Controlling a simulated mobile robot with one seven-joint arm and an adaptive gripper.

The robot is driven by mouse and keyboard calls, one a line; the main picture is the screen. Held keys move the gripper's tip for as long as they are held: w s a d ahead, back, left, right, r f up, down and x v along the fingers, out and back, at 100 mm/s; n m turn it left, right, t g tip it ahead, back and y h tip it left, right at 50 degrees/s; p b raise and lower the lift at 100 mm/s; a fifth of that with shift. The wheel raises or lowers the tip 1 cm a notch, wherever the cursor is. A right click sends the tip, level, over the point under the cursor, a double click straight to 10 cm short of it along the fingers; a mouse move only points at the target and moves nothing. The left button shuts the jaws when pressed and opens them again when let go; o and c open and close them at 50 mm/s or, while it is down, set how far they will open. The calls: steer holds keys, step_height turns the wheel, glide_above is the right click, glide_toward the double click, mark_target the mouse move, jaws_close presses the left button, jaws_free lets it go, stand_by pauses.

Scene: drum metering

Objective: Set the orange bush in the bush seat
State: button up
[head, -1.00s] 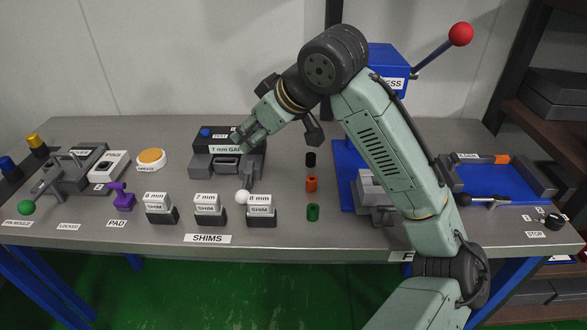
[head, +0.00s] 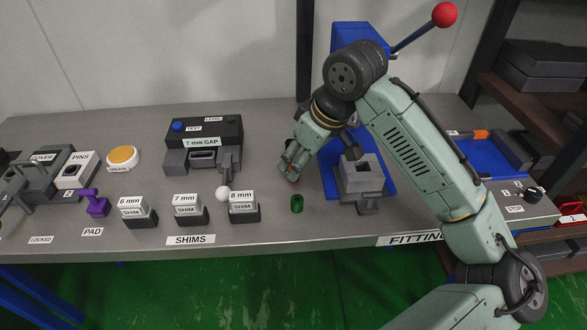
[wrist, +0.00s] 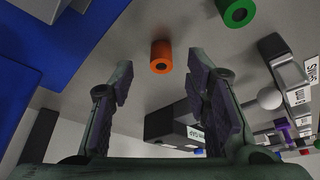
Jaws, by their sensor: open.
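The orange bush (wrist: 161,57) stands on the grey bench and shows in the wrist view just beyond and between my fingertips, apart from them. My gripper (wrist: 156,75) is open and empty, with its two fingers spread either side of the line to the bush. In the head view my gripper (head: 291,178) points down over the bush and hides most of it. A grey block with a square opening (head: 362,167) stands on the blue press base to the right; I see no label naming it the bush seat.
A green bush (head: 297,204) stands just in front of my gripper. The 8 mm shim (head: 243,207) and the 7 mm gap gauge (head: 203,144) are to the left. The blue press base (head: 330,180) lies close on the right. Bare bench lies between gauge and bushes.

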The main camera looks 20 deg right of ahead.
steer(key=x, duration=0.3)
steer(key=shift+a+f, duration=0.1)
steer(key=shift+f, duration=0.05)
jaws_close()
stand_by(0.4)
